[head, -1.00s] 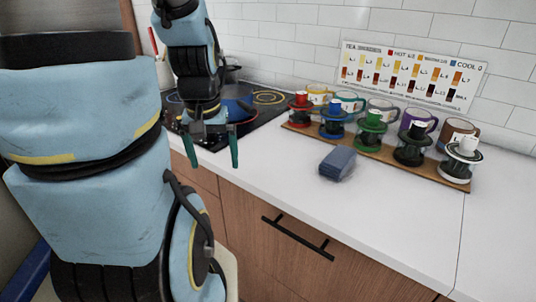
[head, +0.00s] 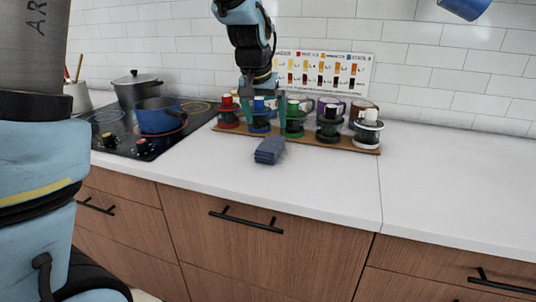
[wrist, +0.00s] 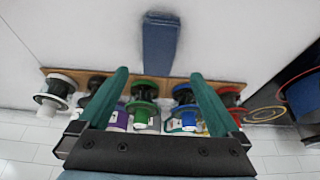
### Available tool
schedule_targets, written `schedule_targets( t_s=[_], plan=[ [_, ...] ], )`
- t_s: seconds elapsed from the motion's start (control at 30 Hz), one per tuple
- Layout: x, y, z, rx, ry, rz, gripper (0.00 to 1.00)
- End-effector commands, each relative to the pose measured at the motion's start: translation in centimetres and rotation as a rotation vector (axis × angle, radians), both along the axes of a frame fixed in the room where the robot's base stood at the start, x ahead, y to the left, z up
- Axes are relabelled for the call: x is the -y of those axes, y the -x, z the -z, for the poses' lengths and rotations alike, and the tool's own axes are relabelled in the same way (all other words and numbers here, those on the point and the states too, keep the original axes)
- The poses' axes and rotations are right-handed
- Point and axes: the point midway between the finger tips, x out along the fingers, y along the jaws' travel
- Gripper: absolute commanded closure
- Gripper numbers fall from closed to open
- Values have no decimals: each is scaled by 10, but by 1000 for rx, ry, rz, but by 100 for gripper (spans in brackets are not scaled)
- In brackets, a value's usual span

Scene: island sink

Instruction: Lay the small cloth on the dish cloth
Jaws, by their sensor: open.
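A folded blue cloth (head: 269,150) lies on the white counter, in front of the wooden board of cups; it also shows in the wrist view (wrist: 160,42), at the top middle. I cannot tell whether it is the small cloth or the dish cloth; no second cloth can be made out. My gripper (head: 262,104) is open and empty above the board side of the counter, apart from the cloth. In the wrist view my gripper's two green fingers (wrist: 159,76) are spread wide, pointing up toward the cloth.
A wooden board (head: 352,147) holds several coloured jars and cups beneath and around my gripper. A stovetop (head: 111,140) with a blue pot (head: 160,116) and a grey pot (head: 137,90) is at left. The counter (head: 330,190) is clear in front and to the right.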

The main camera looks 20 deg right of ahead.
Motion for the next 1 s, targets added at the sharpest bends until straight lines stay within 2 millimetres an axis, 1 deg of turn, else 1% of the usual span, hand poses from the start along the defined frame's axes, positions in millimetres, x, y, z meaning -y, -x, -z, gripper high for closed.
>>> schedule_targets(
  t_s=[0.2, 0.3, 0.53, 0.8, 1.0],
  plan=[
    [8, -9, 31, -3, -4, 0, 0],
    [11, -12, 41, -3, -3, -1, 0],
    [15, -16, 56, -3, -2, -2, 0],
    [24, -23, 89, -3, -2, -2, 0],
    [26, -25, 96, -1, 0, -2, 0]
  ],
)
